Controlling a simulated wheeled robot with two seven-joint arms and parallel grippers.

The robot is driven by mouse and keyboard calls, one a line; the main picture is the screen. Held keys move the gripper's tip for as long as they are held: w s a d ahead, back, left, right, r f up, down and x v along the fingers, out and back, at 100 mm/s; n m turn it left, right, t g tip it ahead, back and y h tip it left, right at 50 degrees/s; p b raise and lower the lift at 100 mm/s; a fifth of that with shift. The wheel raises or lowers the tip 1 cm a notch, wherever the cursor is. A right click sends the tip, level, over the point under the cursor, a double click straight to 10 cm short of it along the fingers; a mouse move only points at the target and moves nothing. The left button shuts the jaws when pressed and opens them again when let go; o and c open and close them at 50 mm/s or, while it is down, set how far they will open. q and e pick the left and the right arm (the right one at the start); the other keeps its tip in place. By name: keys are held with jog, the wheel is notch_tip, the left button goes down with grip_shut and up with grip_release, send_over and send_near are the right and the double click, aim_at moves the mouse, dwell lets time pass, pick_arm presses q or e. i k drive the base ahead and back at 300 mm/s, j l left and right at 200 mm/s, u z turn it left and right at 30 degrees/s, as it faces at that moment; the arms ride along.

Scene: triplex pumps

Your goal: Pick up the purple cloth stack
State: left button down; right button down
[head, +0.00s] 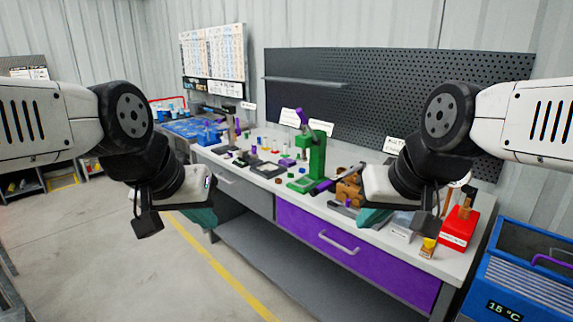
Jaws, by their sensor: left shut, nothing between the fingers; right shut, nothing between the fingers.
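No purple cloth stack can be made out for certain. A small flat purple item (287,162) lies mid-bench, left of a green press (312,160) with a purple handle; it is too small to tell whether it is cloth. My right arm hides part of the bench's right end.
The long bench (236,160) holds many small parts. A purple drawer (350,252) is shut below it. A brown object (350,186), a red block (459,228) and a yellow jar (428,247) stand at the right. A blue cooler (520,285) stands beside the bench. Floor at left is clear.

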aim_at(288, 162)
jog(key=i+j+z, duration=0.1)
jog(key=i+j, duration=0.25)
jog(key=i+j+z, duration=0.15)
jog(key=i+j, duration=0.15)
jog(key=i+j+z, duration=0.1)
jog(key=i+j, duration=0.2)
jog(key=i+j+z, duration=0.15)
jog(key=j, duration=0.4)
jog(key=i+j+z, duration=0.1)
jog(key=i+j, duration=0.3)
jog(key=i+j+z, duration=0.1)
jog(key=j, duration=0.4)
jog(key=i+j+z, duration=0.15)
jog(key=i+j, duration=0.2)
jog(key=j, duration=0.15)
jog(key=i+j+z, duration=0.1)
jog(key=j, duration=0.4)
jog(key=i, duration=0.1)
